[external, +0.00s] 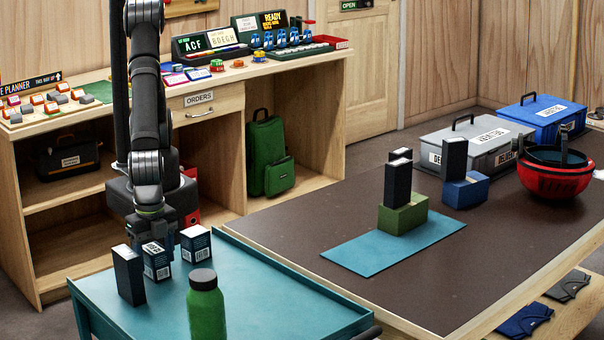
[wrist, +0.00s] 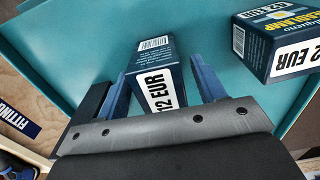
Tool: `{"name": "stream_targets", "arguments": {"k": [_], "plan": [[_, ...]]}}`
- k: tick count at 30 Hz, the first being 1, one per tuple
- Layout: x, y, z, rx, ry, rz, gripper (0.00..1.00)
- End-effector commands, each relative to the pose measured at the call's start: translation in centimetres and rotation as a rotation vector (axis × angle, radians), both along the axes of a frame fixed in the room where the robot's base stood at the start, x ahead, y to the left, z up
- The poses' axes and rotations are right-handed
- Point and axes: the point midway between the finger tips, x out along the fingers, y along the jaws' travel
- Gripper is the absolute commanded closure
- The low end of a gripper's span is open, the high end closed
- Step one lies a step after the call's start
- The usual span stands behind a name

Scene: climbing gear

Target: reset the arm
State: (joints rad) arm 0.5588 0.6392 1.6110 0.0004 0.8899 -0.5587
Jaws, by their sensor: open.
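My gripper (external: 158,241) points down over the teal table (external: 255,290), close above or around the middle dark blue box (external: 156,262). In the wrist view my gripper (wrist: 160,72) is open, with one blue finger on each side of that box (wrist: 156,78), which has a "12 EUR" label. I cannot tell how far the fingers reach down beside it. A second small box (external: 196,246) stands to its right; it also shows at the upper right of the wrist view (wrist: 277,42). A taller dark box (external: 129,275) stands to the left.
A green bottle (external: 205,305) stands at the table's front. The brown counter (external: 300,228) on the right bears a blue mat (external: 350,262), boxes on green and blue blocks, a grey case (external: 470,150), a blue case (external: 540,117) and a red helmet (external: 553,182). A wooden desk (external: 225,80) stands behind.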

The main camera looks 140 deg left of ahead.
Motion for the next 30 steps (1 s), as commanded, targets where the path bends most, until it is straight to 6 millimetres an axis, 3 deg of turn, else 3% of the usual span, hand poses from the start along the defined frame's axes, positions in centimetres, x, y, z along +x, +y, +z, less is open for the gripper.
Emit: {"name": "stream_targets", "arguments": {"k": [2,8,29,30], "plan": [[-0.1,0.1,-1.8,0.003,0.005,0.0,0.37],[0.1,0.0,2.7,-0.003,-0.005,0.0,0.37],[-10.6,-5.7,10.0,-0.002,-0.002,-0.004,0.37],[-9.6,-4.8,9.7,0.0,0.0,0.03,0.37]]}}
